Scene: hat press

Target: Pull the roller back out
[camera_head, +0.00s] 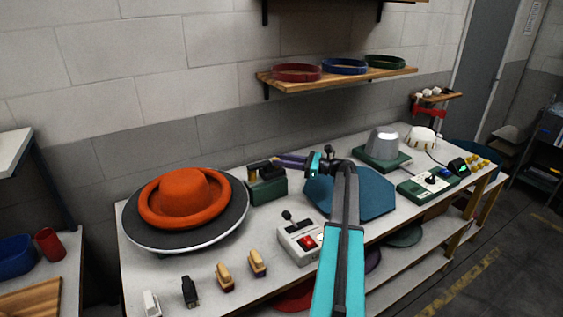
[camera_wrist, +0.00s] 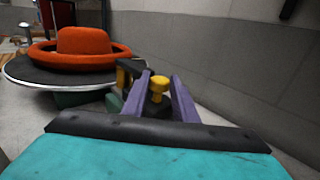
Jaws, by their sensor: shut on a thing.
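A green device (camera_head: 267,188) with a dark upper part stands just right of the orange hat (camera_head: 181,190), which lies on a round dark turntable (camera_head: 225,226). I cannot pick out a roller clearly; a dark and yellow part (camera_wrist: 124,76) of the device shows in the wrist view. My gripper (camera_head: 279,160) reaches in from the right at the device's top. In the wrist view its two purple fingers (camera_wrist: 159,82) are shut on a yellow knob (camera_wrist: 158,86), which hides much of what lies behind. The device is apart from the hat brim or close to it; I cannot tell which.
A grey control box (camera_head: 299,243) with a red switch stands in front of the device. Two wooden-handled brushes (camera_head: 226,277) are near the bench front. A teal board (camera_head: 372,200) lies under my arm. A shelf (camera_head: 340,77) with coloured bands hangs above.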

